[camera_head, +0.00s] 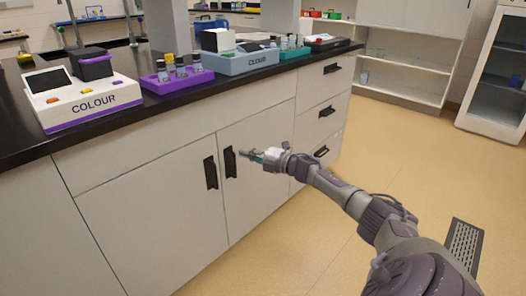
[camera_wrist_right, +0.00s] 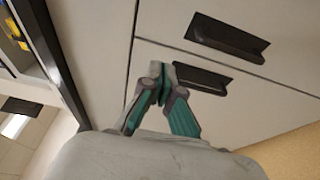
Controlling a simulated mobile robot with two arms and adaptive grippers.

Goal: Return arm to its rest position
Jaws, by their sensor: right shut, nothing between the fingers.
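My right arm comes in from the lower right in the head view. Its gripper (camera_head: 252,156) is in front of the white cabinet doors (camera_head: 140,225), below the black bench top. In the right wrist view the green and grey fingers (camera_wrist_right: 164,75) are shut with nothing between them. They appear close to a black handle (camera_wrist_right: 203,78), but I cannot tell whether they touch it. My left gripper is not in view.
On the black bench top (camera_head: 22,148) stand a COLOUR device (camera_head: 85,103), a purple tray (camera_head: 152,84) with several vials, a CLOUD device (camera_head: 240,62) and a teal tray (camera_head: 297,52). Open floor (camera_head: 320,235) lies around my arm. A floor grate (camera_head: 465,245) is at right.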

